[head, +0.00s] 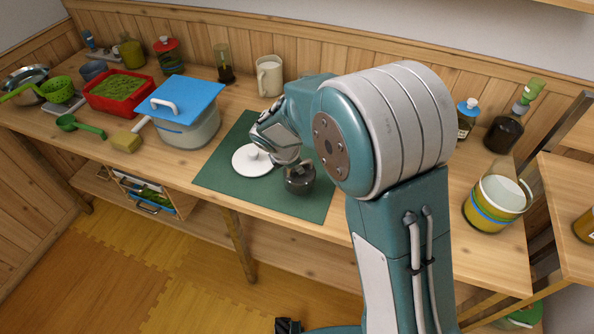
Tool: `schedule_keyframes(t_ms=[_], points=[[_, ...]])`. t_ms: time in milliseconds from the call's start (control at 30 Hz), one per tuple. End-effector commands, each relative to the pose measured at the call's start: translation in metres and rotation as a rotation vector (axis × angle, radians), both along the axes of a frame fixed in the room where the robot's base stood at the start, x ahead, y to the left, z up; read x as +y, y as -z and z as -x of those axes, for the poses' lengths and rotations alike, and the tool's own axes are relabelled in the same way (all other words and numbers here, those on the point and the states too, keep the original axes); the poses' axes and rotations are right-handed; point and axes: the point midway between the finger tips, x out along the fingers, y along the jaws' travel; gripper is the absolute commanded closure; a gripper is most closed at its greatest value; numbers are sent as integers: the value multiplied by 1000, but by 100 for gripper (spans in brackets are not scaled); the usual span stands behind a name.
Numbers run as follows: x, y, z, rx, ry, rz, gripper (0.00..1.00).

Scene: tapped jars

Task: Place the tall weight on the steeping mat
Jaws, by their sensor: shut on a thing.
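The green steeping mat (224,178) lies flat on the wooden counter, left of my arm. A dark, rounded weight (300,181), which I take to be the tall weight, shows over the mat's front right part, just below my gripper (287,161). My gripper points down over the mat and appears shut on the top of this dark weight, though the contact is partly hidden. I cannot tell whether the weight's base touches the mat. A white disc with a knob (250,165) lies on the mat, just left of the gripper.
A pot with a blue lid (190,125) stands left of the mat. A cream mug (270,80) and a dark-based glass jar (224,70) stand behind. A yellow-green jar (497,203) is on the right. The mat's left part and front strip are clear.

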Motion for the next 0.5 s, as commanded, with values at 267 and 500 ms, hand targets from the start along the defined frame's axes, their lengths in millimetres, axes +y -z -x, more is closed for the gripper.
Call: schedule_keyframes(t_ms=[267,500], points=[[1,24,1,0,1,2,100],[1,27,1,3,1,4,76]])
